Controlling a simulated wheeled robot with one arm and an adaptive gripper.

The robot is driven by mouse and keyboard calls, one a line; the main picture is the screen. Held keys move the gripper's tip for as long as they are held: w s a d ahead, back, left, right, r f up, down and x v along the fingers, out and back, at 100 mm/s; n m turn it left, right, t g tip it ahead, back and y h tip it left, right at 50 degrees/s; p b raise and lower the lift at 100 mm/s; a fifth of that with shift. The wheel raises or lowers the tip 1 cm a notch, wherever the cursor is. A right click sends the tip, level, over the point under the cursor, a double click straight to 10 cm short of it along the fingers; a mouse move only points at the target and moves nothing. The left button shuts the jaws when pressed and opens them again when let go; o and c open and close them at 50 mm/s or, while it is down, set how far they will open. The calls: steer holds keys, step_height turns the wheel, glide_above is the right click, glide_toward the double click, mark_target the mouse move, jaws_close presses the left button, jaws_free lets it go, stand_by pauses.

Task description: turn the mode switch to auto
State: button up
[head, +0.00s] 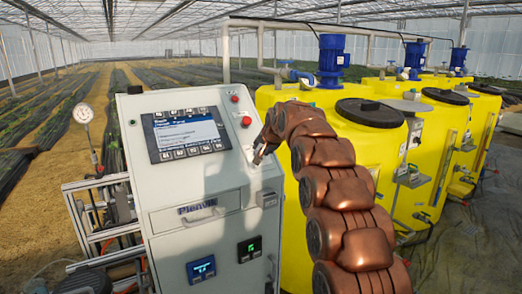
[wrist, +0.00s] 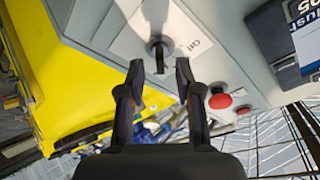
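The mode switch (wrist: 158,50) is a black rotary knob on a white label plate (wrist: 190,40) on the grey cabinet. Part of the lettering on the plate shows, but I cannot read it surely. The knob's handle points toward my gripper in the wrist view. My gripper (wrist: 159,68) is open, with one fingertip on each side of the handle's end and visible gaps to both. In the head view my gripper (head: 262,154) is at the right edge of the cabinet's sloped panel, and it hides the switch there.
The grey control cabinet (head: 168,225) has a screen (head: 186,134). Two red buttons, an upper one (head: 235,99) and a lower one (head: 246,121), sit close to my gripper. Yellow tanks (head: 290,235) with blue motors (head: 332,60) stand right behind my arm.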

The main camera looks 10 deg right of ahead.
steer(key=a+v, duration=0.1)
steer(key=v, duration=0.8)
steer(key=shift+s+d+r, duration=0.25)
steer(key=shift+d, duration=0.25)
